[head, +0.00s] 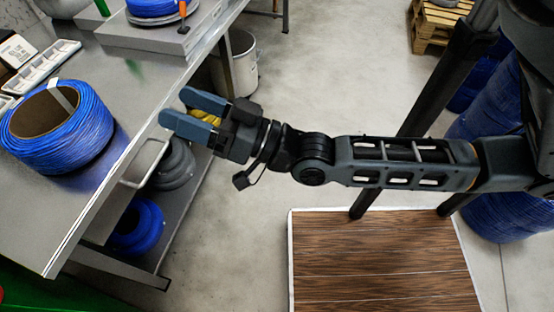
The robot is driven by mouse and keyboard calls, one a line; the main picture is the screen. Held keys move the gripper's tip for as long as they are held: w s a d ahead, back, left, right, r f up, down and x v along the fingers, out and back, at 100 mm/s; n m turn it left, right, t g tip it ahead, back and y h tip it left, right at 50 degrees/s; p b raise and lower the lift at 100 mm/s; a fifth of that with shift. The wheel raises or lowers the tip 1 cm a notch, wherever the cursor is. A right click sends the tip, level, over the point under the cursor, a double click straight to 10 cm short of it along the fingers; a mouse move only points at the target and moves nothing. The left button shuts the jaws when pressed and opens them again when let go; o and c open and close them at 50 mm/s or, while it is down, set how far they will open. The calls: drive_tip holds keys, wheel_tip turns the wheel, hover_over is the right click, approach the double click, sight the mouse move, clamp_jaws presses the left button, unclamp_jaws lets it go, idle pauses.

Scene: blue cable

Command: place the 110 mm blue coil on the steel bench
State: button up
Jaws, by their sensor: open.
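A large blue coil (90,135) with a brown core and a pale tag lies on the steel bench (50,215) at the left. Another blue coil (155,5) sits on a grey platform on the bench at the top, partly cut off by the frame edge. A third blue coil (137,228) lies on the shelf below the bench. I cannot tell which one is the 110 mm coil. My gripper (179,108) is open beside the bench's right edge, to the right of the large coil and apart from it. Something yellow shows between its fingers; I cannot tell what it is.
The grey platform (175,40) takes up the bench's far part. White trays (45,65) lie at the bench's left. Grey coils (175,165) sit on the lower shelf. A wooden-topped surface (375,265) lies at the lower right.

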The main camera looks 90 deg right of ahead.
drive_tip(key=s+a+f+n+g+y, duration=0.2)
drive_tip(key=s+a+f+n+g, duration=0.1)
drive_tip(key=s+a, duration=0.3)
drive_tip(key=s+a+f+n+g+y, duration=0.2)
drive_tip(key=s+a+f+n+g, duration=0.1)
drive_tip(key=s, duration=0.4)
drive_tip(key=a+g, duration=0.1)
drive_tip(key=a, duration=0.1)
drive_tip(key=shift+a+y, duration=0.3)
drive_tip(key=shift+a, duration=0.05)
drive_tip(key=shift+f, duration=0.1)
